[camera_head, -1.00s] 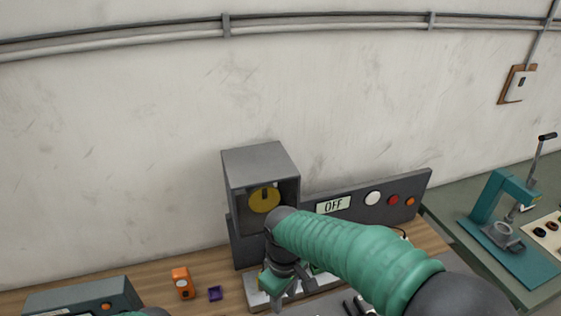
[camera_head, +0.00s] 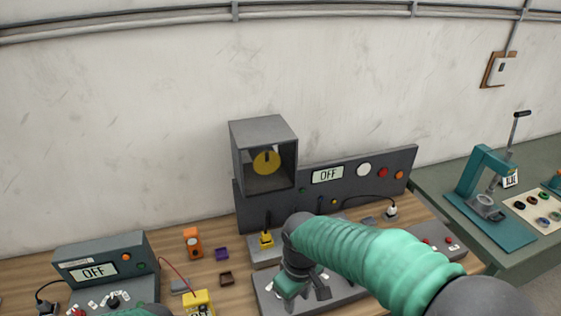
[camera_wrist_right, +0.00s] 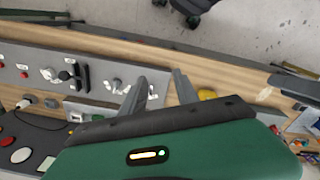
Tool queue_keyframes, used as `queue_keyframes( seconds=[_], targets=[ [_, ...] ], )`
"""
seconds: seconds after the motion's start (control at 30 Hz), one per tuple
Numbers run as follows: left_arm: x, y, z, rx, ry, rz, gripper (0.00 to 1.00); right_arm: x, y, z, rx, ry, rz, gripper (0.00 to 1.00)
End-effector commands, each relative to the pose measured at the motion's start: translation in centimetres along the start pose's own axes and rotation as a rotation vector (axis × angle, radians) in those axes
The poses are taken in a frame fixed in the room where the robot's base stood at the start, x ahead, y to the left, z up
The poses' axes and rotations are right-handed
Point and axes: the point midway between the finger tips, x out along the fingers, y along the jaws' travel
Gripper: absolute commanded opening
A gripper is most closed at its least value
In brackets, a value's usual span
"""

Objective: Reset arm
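My right arm comes in from the lower right of the head view, and its dark gripper (camera_head: 305,292) points down over the grey base plate (camera_head: 270,303) of the test machine. In the right wrist view the two dark fingers (camera_wrist_right: 160,88) stand apart with nothing seen between them. Only a sliver of green, likely my left arm (camera_head: 145,311), shows at the bottom edge; its gripper is out of frame. The machine has a grey box with a yellow disc (camera_head: 266,161) and a panel whose display (camera_head: 327,175) reads OFF.
A second device (camera_head: 100,262), also reading OFF, stands at left. A teal press (camera_head: 485,185) stands on the right table.

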Motion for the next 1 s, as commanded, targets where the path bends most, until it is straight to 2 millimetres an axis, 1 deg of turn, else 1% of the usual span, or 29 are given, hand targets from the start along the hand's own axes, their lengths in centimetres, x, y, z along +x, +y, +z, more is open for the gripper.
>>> queue_keyframes(
  seconds=[0.03,0.17,0.27,0.37,0.4,0.47,0.5,0.6,0.7,1.0],
  targets=[
    [1.1,0.0,0.2,0.000,0.000,0.000,0.36,1.3,0.5,0.8,0.031,0.006,0.005,0.36],
    [2.7,0.0,0.6,0.000,0.000,0.000,0.36,3.7,1.8,3.5,0.136,0.029,0.018,0.36],
    [4.4,0.0,1.0,0.000,0.000,0.000,0.36,6.1,2.9,6.2,0.242,0.055,0.032,0.36],
    [6.3,0.0,1.5,0.000,0.000,0.000,0.36,8.7,3.9,9.6,0.373,0.089,0.047,0.36],
    [7.0,0.0,1.7,0.000,0.000,0.000,0.36,9.8,4.2,11.0,0.429,0.105,0.052,0.36],
    [8.2,0.0,1.9,0.000,0.000,0.000,0.36,11.4,4.5,13.2,0.517,0.131,0.061,0.36],
    [8.9,0.0,2.1,0.000,0.000,0.000,0.36,12.5,4.7,14.6,0.575,0.146,0.066,0.36],
    [10.1,0.0,2.4,0.000,-0.001,0.000,0.36,14.4,4.7,17.4,0.693,0.180,0.076,0.36],
    [10.1,0.0,2.4,0.000,-0.001,0.000,0.36,14.7,4.8,18.4,0.741,0.194,0.080,0.36],
    [9.8,0.0,2.3,0.000,0.000,0.000,0.36,14.4,4.7,18.4,0.740,0.194,0.079,0.36]
  ],
)
